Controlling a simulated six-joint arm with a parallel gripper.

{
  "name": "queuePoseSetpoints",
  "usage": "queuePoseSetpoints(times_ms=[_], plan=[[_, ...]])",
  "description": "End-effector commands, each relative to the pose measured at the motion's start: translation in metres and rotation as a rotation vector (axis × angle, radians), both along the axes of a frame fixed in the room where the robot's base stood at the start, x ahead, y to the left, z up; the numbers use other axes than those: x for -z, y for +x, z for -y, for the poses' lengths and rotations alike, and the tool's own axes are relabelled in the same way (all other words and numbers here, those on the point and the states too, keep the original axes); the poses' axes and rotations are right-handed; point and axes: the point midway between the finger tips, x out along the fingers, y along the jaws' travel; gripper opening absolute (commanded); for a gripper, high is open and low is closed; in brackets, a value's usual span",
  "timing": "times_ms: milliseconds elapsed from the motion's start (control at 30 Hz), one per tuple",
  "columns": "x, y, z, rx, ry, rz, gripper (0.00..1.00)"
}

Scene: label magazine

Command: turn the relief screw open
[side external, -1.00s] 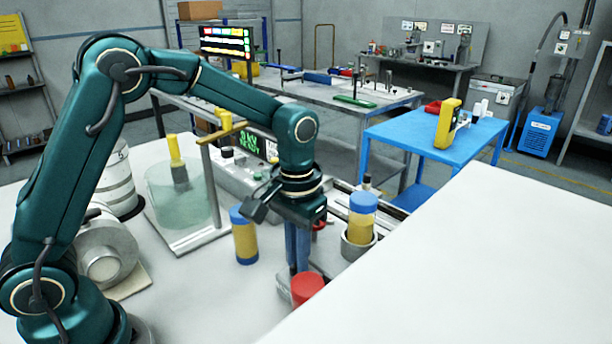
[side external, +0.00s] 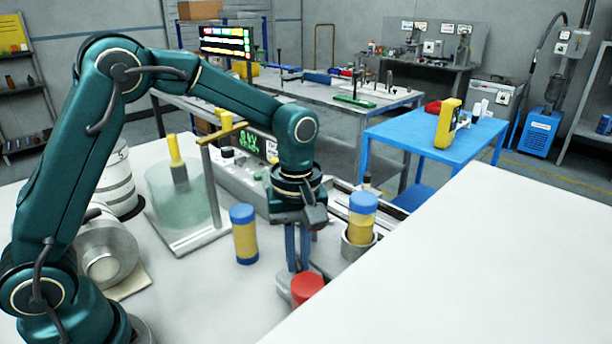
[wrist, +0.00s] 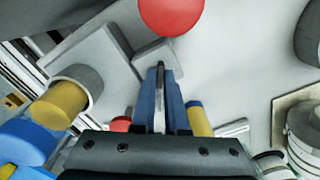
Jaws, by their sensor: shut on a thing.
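My gripper (side external: 298,266) points straight down with its blue fingers low over the small grey block beside a red cap (side external: 307,289). In the wrist view the fingers (wrist: 160,76) are closed together on a slim dark-grey piece, which I take to be the relief screw (wrist: 160,70). Its lower part and how far it is turned are hidden by the fingers. The grey block (wrist: 152,54) lies just beyond the fingertips, and the red cap (wrist: 171,12) is past it at the top edge.
A blue-and-yellow cylinder (side external: 244,234) stands left of my gripper. Another (side external: 362,216) sits in a grey ring holder (side external: 357,244) on the right. A clear vessel (side external: 180,195) under a frame is further left. The front tabletop is clear.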

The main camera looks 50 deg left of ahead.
Motion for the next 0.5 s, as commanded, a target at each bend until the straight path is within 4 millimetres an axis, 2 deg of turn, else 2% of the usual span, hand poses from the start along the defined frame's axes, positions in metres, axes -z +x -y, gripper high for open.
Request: queuePoseSetpoints(times_ms=[200, 500], plan=[[-0.0008, -0.0011, 0.0002, -0.172, -0.001, -0.004, 0.0], [-0.0008, -0.0011, 0.0004, -0.322, -0.001, -0.004, 0.0]])
